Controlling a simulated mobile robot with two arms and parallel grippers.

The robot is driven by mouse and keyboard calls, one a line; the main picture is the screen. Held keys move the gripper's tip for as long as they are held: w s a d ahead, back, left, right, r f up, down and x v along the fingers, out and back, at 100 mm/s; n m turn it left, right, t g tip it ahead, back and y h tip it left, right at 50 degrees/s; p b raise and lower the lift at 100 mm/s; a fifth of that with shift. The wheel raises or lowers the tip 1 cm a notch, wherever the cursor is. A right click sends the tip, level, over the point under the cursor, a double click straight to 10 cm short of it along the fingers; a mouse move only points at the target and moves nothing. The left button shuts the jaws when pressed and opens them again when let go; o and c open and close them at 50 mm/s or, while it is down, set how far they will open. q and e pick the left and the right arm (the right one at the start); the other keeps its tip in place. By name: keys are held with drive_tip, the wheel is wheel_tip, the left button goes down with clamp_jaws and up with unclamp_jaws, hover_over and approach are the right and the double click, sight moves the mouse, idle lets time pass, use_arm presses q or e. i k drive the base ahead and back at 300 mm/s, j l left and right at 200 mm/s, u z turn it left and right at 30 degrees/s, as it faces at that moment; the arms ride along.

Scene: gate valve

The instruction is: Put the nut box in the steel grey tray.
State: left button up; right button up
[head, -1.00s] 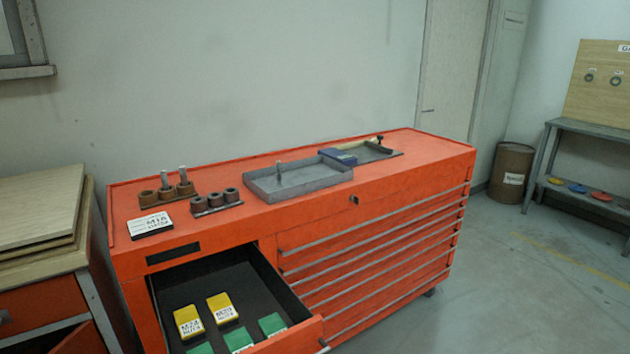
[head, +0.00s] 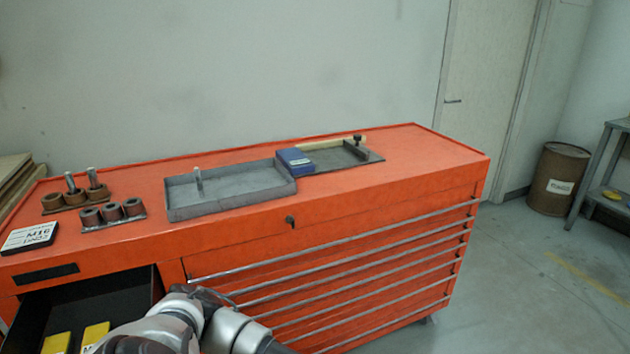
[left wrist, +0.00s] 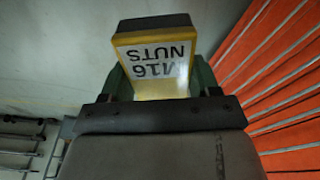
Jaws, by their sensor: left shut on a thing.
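The nut box (left wrist: 155,60) is yellow with a dark end and a white label reading "M16 NUTS", upside down in the left wrist view. My left gripper (left wrist: 160,78) is shut on it, with a green finger at each side. The steel grey tray (head: 245,186) lies on top of the orange cabinet in the head view. It is shallow and rimmed, with an upright metal pin at its left part. My left arm shows at the bottom of the head view, in front of the cabinet; its gripper and the box are hidden there. My right gripper is in neither view.
A blue box (head: 295,160) and a dark flat plate (head: 345,156) adjoin the tray's right. Rusty rings on holders (head: 112,212) and an M16 sign (head: 30,237) stand to its left. An open drawer (head: 85,305) with yellow boxes is below. The cabinet top's right end is clear.

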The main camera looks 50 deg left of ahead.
sight(259, 184)
drive_tip(key=i+l+u, duration=0.1)
drive_tip(key=i+u, duration=0.2)
drive_tip(key=i, duration=0.2)
drive_tip(key=i+l+u, duration=0.3)
drive_tip(key=i, duration=0.2)
drive_tip(key=i+u, duration=0.25)
drive_tip(key=u, duration=0.2)
drive_tip(key=i+l+u, duration=0.1)
drive_tip(key=u, duration=0.4)
drive_tip(key=i+l+u, duration=0.2)
drive_tip(key=u, duration=0.25)
drive_tip(key=i+l+u, duration=0.25)
drive_tip(key=u, duration=0.25)
